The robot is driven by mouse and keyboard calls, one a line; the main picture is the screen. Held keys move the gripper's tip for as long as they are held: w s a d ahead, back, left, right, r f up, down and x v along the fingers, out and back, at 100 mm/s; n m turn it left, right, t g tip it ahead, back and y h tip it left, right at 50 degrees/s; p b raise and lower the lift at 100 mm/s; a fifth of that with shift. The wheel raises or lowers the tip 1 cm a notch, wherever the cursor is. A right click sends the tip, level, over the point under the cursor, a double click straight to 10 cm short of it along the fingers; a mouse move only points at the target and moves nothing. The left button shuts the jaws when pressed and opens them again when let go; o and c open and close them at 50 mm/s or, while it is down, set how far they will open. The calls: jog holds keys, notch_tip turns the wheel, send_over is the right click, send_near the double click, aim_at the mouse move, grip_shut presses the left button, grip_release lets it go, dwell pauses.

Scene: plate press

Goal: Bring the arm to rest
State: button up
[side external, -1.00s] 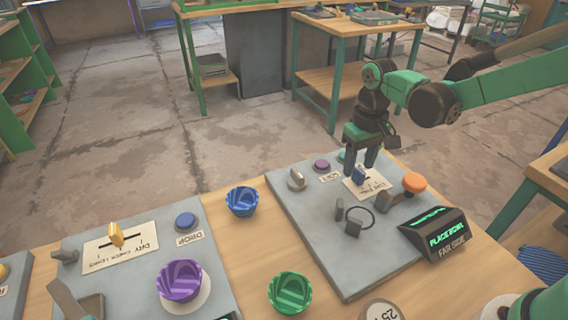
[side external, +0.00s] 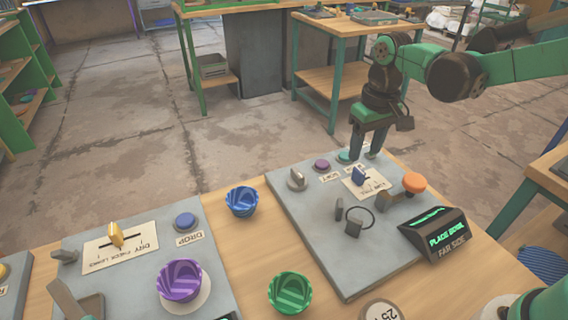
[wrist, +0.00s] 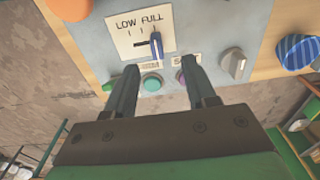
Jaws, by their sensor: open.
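My gripper (side external: 367,153) is open and empty above the far edge of the right grey panel (side external: 325,235). In the wrist view my gripper's two fingers (wrist: 160,88) stand apart, with a green button (wrist: 152,83) between them in the picture and a purple button (wrist: 181,76) partly behind the right finger. The blue slider lever (side external: 359,176) on the LOW/FULL label is near the fingers; it also shows in the wrist view (wrist: 155,44), apart from them.
The panel also carries a grey knob (side external: 297,179), an orange knob (side external: 413,182) and a display reading PLACE BOWL (side external: 440,236). A blue bowl (side external: 242,201), a green bowl (side external: 290,292) and a purple bowl (side external: 180,281) stand to the left. Open air lies above the panel.

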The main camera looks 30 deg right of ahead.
jog(key=s+d+r+t, duration=0.1)
jog(key=s+r+t, duration=0.3)
jog(key=s+t, duration=0.2)
jog(key=shift+s+r, duration=0.2)
jog(key=shift+s, duration=1.15)
